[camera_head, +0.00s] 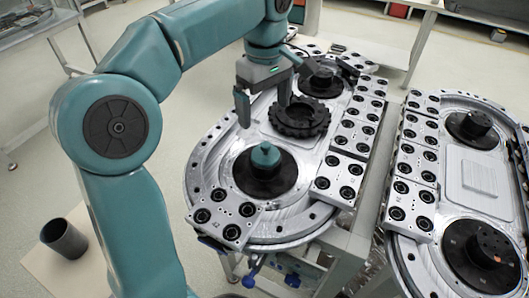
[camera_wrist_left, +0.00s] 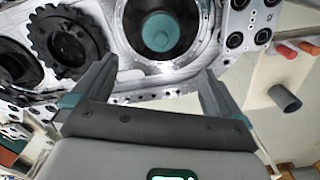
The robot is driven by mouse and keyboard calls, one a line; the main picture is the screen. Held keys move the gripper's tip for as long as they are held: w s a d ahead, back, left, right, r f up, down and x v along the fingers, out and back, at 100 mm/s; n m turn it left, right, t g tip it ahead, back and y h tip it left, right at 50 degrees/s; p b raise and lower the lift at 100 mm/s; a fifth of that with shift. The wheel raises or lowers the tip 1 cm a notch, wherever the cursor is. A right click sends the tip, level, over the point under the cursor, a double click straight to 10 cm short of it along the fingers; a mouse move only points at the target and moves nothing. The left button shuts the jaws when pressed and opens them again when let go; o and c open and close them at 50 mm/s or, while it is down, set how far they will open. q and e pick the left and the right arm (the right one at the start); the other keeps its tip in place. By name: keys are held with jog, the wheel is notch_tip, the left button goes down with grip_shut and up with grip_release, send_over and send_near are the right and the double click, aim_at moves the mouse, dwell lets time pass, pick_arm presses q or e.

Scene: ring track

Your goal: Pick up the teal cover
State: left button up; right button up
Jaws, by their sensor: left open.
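The teal cover (camera_head: 265,156) is a small round cap on the black hub (camera_head: 252,186) at the near end of the left ring track. In the left wrist view the teal cover (camera_wrist_left: 160,32) lies inside a dark ring, ahead of the fingers. My left gripper (camera_head: 264,105) is open with nothing between its fingers, above the track and beyond the cover in the head view. The fingers also show in the wrist view (camera_wrist_left: 157,72), spread wide and apart from the cover. My right gripper is not in view.
A black toothed gear (camera_head: 300,118) lies on the track behind the cover. White blocks with dark holes (camera_head: 222,217) sit along the rim. A second ring track (camera_head: 482,178) stands to the right. A dark cup (camera_head: 64,240) stands on a light surface at lower left.

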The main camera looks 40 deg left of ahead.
pick_arm(q)
jog(key=b, duration=0.1)
send_over(266, 144)
jog(key=f, duration=0.6)
jog(key=shift+w+a, duration=0.15)
jog(key=shift+a, duration=0.1)
jog(key=shift+f, duration=0.4)
jog(key=f+b, duration=0.1)
jog(key=f, duration=0.4)
jog(key=shift+d+f, duration=0.1)
jog(key=shift+d, duration=0.1)
jog(key=c, duration=1.1)
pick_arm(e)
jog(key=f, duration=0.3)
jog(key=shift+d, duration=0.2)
